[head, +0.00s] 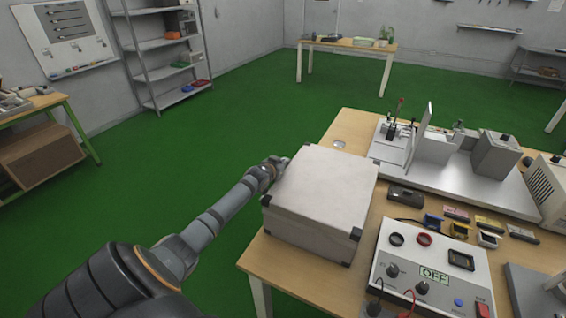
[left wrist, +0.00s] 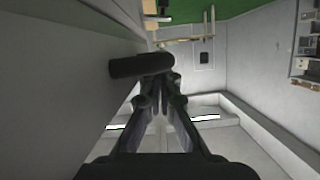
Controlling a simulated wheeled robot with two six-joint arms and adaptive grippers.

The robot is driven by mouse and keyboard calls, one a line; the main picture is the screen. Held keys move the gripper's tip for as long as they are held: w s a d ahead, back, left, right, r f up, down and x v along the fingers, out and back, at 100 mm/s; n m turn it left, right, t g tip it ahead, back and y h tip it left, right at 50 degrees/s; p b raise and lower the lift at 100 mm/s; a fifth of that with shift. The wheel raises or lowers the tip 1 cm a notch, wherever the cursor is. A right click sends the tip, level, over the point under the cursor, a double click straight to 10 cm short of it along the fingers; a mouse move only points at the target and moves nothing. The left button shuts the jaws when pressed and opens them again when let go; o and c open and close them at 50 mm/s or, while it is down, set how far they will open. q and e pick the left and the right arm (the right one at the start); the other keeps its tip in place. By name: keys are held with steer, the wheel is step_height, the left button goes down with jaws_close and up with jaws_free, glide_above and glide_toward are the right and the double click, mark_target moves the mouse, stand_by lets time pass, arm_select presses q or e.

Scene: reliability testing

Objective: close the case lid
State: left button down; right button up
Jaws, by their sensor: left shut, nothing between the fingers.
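The case (head: 322,188) is a pale grey box with black corner pieces at the left edge of the wooden table. Its broad pale face hides any inside, and I see no open gap from the head view. My left gripper (head: 275,164) is at the case's far left edge, partly hidden; I cannot tell if it touches. In the left wrist view my left gripper (left wrist: 160,104) is shut and empty. A large grey surface, probably the case (left wrist: 55,95), fills the left side there. A dark rounded piece (left wrist: 140,66) lies beyond the fingertips. My right gripper is not in view.
A control box (head: 432,262) marked OFF stands right of the case. Small meters and coloured parts lie behind it. A metal test rig (head: 455,165) stands farther back on the table (head: 283,262). The green floor left of the table is clear around my arm.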

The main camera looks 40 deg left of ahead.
arm_select(q)
steer(key=s+d+r+p, duration=0.2)
steer(key=s+r+p, duration=0.2)
steer(key=s+r, duration=0.3)
steer(key=shift+s+r, duration=0.3)
steer(key=shift+s, duration=0.45)
